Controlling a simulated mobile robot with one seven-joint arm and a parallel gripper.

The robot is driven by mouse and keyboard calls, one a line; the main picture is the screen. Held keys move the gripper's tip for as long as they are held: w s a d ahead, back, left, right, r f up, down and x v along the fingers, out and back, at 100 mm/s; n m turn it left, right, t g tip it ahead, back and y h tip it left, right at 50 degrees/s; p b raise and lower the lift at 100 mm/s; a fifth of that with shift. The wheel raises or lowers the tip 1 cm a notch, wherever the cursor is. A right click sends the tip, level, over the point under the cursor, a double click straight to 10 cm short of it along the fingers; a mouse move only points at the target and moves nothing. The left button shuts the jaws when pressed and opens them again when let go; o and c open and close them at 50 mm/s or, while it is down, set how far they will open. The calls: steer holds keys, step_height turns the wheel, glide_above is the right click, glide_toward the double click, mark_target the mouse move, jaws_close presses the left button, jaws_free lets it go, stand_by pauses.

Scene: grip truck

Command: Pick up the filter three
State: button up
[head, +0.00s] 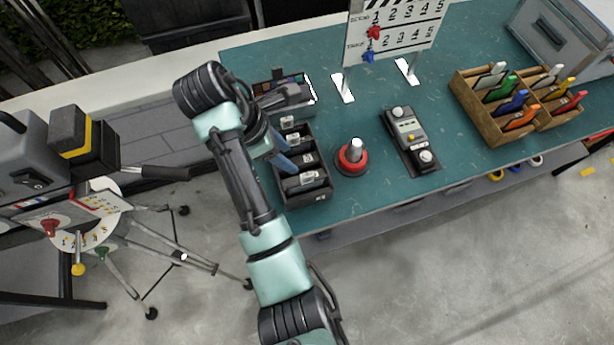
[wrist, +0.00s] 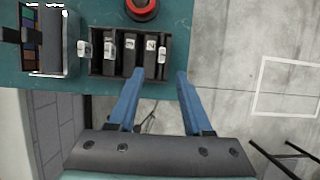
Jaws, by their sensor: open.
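A black slotted box (head: 318,196) stands near the left end of the teal table and holds several dark filters upright, each with a white label tab. It also shows in the wrist view (wrist: 96,72). The right finger reaches past the box's right end. In the head view, my forearm and wrist partly hide the box's left side.
A red-based knob (head: 352,157) stands just right of the box, with a grey control unit (head: 405,135) beyond. A case of coloured swatches (wrist: 45,40) sits beside the box. A wooden marker tray (head: 490,115) is farther right. The table's front edge is close.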

mark_target(304, 175)
steer(key=x, duration=0.7)
steer(key=shift+f, duration=0.25)
steer(key=shift+s+a+p+x, duration=0.1)
steer(key=shift+p+x, duration=0.3)
steer(key=shift+x, duration=0.95)
steer(key=shift+s+a+p+x, duration=0.15)
steer(key=shift+p+x, duration=0.2)
steer(key=shift+x, duration=1.05)
jaws_close()
